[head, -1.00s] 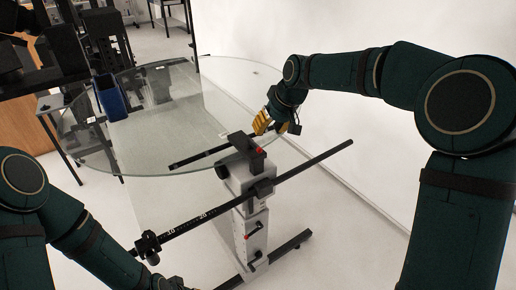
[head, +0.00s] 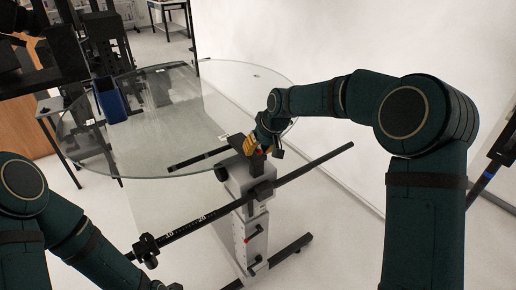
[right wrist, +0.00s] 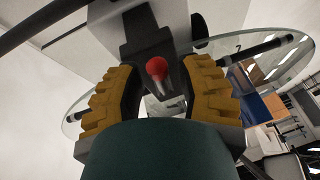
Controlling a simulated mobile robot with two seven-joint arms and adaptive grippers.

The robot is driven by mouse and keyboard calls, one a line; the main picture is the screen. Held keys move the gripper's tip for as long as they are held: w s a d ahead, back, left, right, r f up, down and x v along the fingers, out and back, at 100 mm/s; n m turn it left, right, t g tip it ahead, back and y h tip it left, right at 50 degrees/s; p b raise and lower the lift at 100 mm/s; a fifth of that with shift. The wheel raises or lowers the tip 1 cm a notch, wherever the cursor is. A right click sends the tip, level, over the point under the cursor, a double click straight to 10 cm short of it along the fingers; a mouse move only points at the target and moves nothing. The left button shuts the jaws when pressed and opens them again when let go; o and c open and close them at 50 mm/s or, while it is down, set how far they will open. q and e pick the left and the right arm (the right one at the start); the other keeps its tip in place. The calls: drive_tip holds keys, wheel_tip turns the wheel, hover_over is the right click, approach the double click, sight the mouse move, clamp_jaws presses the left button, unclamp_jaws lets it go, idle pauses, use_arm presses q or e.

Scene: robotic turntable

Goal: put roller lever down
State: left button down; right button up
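The lever with a red ball knob (right wrist: 157,68), which I take to be the roller lever, is at the top of the grey stand. In the right wrist view the knob sits between the yellow fingers of my right gripper (right wrist: 157,95), with a gap on both sides. The gripper is open around it and is not closed on it. In the head view my right gripper (head: 252,146) is at the stand's top and largely hides the lever. My left arm enters at lower left, and its fingers are not visible.
A round glass tabletop (head: 150,140) lies behind the stand (head: 252,205). A long black bar with a scale (head: 200,220) crosses the stand. A blue bin (head: 110,102) shows behind at left. A white wall is close on the right.

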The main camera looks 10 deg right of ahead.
clamp_jaws()
drive_tip(key=shift+a+m, duration=0.15)
drive_tip(key=shift+m, duration=0.15)
drive_tip(key=m, duration=0.1)
drive_tip(key=a+m+h, duration=0.1)
drive_tip(key=m, duration=0.1)
drive_tip(key=shift+s+a+t, duration=0.2)
drive_tip(key=shift+a+t, duration=0.1)
drive_tip(key=shift+t, duration=0.1)
drive_tip(key=m+h, duration=0.1)
drive_tip(key=m, duration=0.1)
drive_tip(key=a+m+h, duration=0.1)
drive_tip(key=a+m, duration=0.1)
drive_tip(key=m, duration=0.1)
drive_tip(key=shift+w+a+m+h, duration=0.2)
drive_tip(key=shift+w+m+h, duration=0.1)
drive_tip(key=shift+w+h, duration=0.1)
drive_tip(key=shift+w+a+m+g+h+p, duration=0.15)
drive_tip(key=shift+w+a+m+h+p, duration=0.25)
drive_tip(key=shift+m, duration=0.85)
drive_tip(key=shift+w+a+m+g+h+p, duration=0.3)
drive_tip(key=shift+m+h+p, duration=0.25)
drive_tip(key=shift+m, duration=0.75)
drive_tip(key=shift+w+a+m+g+h+p, duration=0.1)
drive_tip(key=shift+w+a+m+h+p, duration=0.3)
drive_tip(key=shift+m, duration=0.85)
drive_tip(key=shift+d, duration=0.15)
